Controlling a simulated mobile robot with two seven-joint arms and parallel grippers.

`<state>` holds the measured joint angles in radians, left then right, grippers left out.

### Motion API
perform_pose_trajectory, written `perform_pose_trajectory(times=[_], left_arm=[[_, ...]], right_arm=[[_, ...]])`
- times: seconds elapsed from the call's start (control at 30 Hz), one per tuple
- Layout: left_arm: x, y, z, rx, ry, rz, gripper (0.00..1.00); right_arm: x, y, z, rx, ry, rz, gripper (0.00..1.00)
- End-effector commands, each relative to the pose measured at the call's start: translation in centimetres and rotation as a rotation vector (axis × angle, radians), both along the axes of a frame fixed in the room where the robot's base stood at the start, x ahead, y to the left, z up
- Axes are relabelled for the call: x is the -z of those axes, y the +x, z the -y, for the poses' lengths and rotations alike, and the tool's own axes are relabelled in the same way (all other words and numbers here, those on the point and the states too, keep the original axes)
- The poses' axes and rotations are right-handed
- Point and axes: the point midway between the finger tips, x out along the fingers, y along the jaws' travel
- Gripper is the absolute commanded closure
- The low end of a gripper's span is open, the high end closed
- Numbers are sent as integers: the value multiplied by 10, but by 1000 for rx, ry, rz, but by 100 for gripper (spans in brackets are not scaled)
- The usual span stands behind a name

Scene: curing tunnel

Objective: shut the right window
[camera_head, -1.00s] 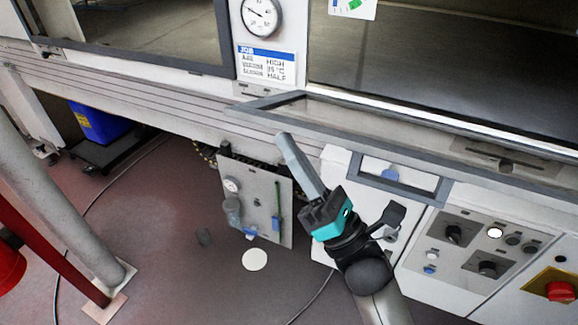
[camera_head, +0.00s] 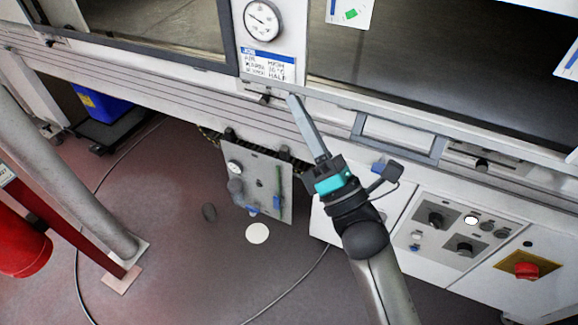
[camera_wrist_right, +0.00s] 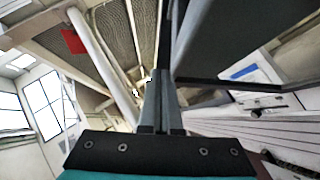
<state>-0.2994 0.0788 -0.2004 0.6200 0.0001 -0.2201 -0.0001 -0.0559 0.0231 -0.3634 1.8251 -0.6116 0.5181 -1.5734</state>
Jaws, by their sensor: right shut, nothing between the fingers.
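The right window (camera_head: 345,100) is at the upper right of the head view, its grey lower frame slanting down to the right below the dark opening (camera_head: 445,65). A grey rectangular handle (camera_head: 432,148) is along this edge. How far the window stands open is unclear. My right gripper (camera_head: 293,99) is shut and empty. Its long fingers point up and left, with the tips near the window's lower left corner; contact cannot be told. In the right wrist view the shut fingers (camera_wrist_right: 160,100) lie beside a large dark panel (camera_wrist_right: 235,40). My left gripper is not in view.
A gauge (camera_head: 262,20) and a printed job card (camera_head: 268,65) are on the post left of the window. A control panel (camera_head: 455,230) with a red knob (camera_head: 526,270) is below right. A grey service panel (camera_head: 258,180) is left of my arm.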

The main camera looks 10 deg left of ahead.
Motion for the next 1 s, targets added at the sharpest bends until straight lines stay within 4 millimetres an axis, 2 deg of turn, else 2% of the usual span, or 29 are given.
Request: perform_pose_trajectory(times=[0.03, 0.2, 0.67, 1.0], left_arm=[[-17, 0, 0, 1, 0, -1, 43], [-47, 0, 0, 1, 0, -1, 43], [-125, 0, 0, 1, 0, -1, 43], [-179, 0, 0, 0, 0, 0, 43]], right_arm=[[-16, 4, 2, 1, 9, -20, 100], [-36, 17, 6, 1, 35, -101, 100], [-83, 61, 20, 0, 106, -323, 100], [-111, 101, 33, 0, 158, -491, 100]])
